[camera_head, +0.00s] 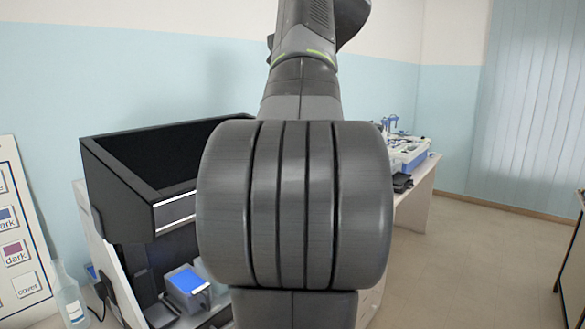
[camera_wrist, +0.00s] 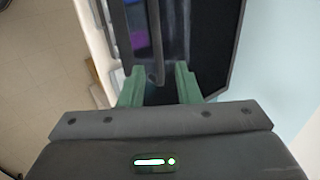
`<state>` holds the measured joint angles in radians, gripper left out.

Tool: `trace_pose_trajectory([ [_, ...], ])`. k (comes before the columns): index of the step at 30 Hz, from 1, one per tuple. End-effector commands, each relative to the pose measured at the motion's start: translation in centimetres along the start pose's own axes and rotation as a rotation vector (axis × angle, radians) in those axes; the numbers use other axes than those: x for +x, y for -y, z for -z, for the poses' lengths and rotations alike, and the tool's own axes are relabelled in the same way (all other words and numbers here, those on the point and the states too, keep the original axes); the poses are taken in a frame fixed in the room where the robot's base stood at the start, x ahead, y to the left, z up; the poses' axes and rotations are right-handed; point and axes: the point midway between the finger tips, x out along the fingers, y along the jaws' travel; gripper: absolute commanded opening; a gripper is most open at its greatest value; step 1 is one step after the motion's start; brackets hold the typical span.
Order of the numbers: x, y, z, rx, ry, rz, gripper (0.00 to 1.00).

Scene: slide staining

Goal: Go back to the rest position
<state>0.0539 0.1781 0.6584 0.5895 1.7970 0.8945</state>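My gripper (camera_wrist: 158,75) shows in the wrist view with its two green fingers apart. I see nothing held between them. The fingers are over a dark machine (camera_wrist: 215,45); how far above it they are, I cannot tell. In the head view my own arm fills the middle and hides my gripper. Behind and to the left of the arm stands a black and white machine (camera_head: 122,180) with an open black top.
A small device with a blue screen (camera_head: 187,281) sits in the machine's lower part. A clear bottle (camera_head: 71,300) and a labelled board (camera_head: 22,235) are at the left. A bench with lab equipment (camera_head: 405,152) is behind at the right.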

Motion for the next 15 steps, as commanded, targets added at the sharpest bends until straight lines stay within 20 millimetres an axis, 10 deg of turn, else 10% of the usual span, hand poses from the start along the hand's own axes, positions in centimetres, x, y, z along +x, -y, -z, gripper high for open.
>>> trace_pose_trajectory([
  [15,9.1,0.0,0.0,-0.001,0.001,-0.001,0.3],
])
